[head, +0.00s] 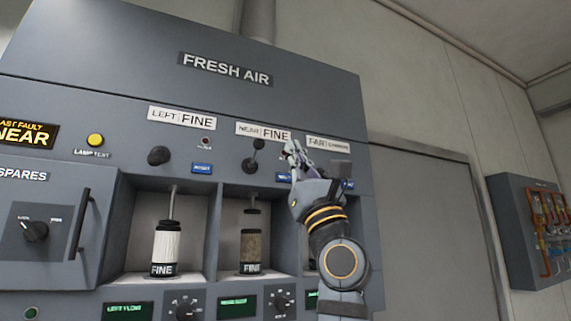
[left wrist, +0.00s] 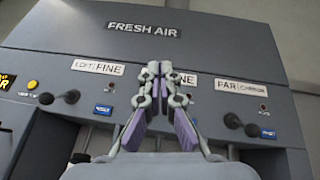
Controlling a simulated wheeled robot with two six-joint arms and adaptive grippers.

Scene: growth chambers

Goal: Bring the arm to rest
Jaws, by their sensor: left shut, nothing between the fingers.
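My left gripper (head: 293,148) is shut and empty. It is raised in front of the FRESH AIR cabinet (head: 120,80), near the NEAR FINE label (head: 263,132). In the left wrist view the fingertips of my left gripper (left wrist: 160,70) meet, with the cabinet face (left wrist: 215,50) behind them. My left arm (head: 330,225) rises from the lower right part of the head view and covers most of the far bay. My right gripper is in neither view.
The left bay holds a white filter (head: 166,245); the near bay holds a brownish one (head: 250,248). Black levers (head: 159,156) stick out above the bays. A SPARES door with a black handle (head: 80,223) is at left. A wall box with pipes (head: 520,235) hangs at right.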

